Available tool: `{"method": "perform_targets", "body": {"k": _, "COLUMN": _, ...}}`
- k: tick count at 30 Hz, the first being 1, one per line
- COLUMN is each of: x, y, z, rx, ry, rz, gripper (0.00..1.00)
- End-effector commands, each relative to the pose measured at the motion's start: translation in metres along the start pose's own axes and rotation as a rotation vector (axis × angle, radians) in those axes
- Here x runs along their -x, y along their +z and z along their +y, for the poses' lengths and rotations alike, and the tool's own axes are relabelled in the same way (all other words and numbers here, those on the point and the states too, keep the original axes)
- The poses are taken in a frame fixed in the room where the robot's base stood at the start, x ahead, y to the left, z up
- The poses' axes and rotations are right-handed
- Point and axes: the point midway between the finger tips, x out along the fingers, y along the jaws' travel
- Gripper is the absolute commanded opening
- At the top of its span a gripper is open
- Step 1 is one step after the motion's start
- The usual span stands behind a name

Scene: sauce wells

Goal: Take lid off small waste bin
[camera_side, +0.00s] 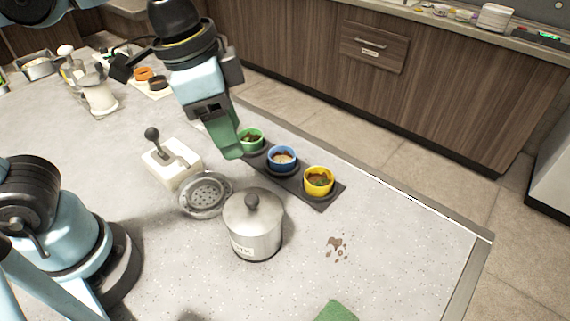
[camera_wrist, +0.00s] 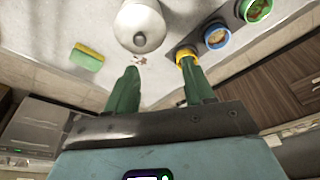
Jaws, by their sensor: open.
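The small waste bin (camera_side: 256,240) is a silver cylinder on the grey counter, in the lower middle of the side view. Its lid (camera_side: 268,212) sits on top with a dark round knob (camera_side: 252,201). In the wrist view the lid (camera_wrist: 128,24) shows from above at the top, with its knob (camera_wrist: 140,39). My gripper (camera_side: 233,150), with green fingers, is above the counter behind the bin, apart from it, near the cups. In the wrist view the gripper (camera_wrist: 159,68) is open, with nothing seen between its fingertips.
A dark tray (camera_side: 322,204) holds a green cup (camera_side: 251,148), a blue cup (camera_side: 282,168) and a yellow cup (camera_side: 318,190) behind the bin. A perforated metal dish (camera_side: 190,209) and a white box with a lever (camera_side: 172,178) stand left. Brown spots (camera_side: 336,244) lie right.

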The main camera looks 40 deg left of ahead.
Motion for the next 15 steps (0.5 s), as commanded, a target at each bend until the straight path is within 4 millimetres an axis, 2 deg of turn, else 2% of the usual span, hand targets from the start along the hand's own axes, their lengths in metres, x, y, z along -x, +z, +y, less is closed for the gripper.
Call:
{"method": "perform_targets", "body": {"k": 1, "x": 0.007, "y": -0.002, "z": 0.012, "rx": -0.056, "ry": 0.018, "rz": -0.030, "gripper": 0.53}}
{"method": "perform_targets", "body": {"k": 3, "x": 0.014, "y": -0.001, "z": 0.022, "rx": -0.106, "ry": 0.033, "rz": -0.060, "gripper": 0.53}}
{"method": "perform_targets", "body": {"k": 6, "x": 0.016, "y": -0.001, "z": 0.028, "rx": -0.138, "ry": 0.043, "rz": -0.081, "gripper": 0.53}}
{"method": "perform_targets", "body": {"k": 8, "x": 0.012, "y": 0.000, "z": 0.029, "rx": -0.143, "ry": 0.045, "rz": -0.084, "gripper": 0.53}}
{"method": "perform_targets", "body": {"k": 15, "x": -0.020, "y": 0.002, "z": 0.029, "rx": -0.139, "ry": 0.044, "rz": -0.082, "gripper": 0.53}}
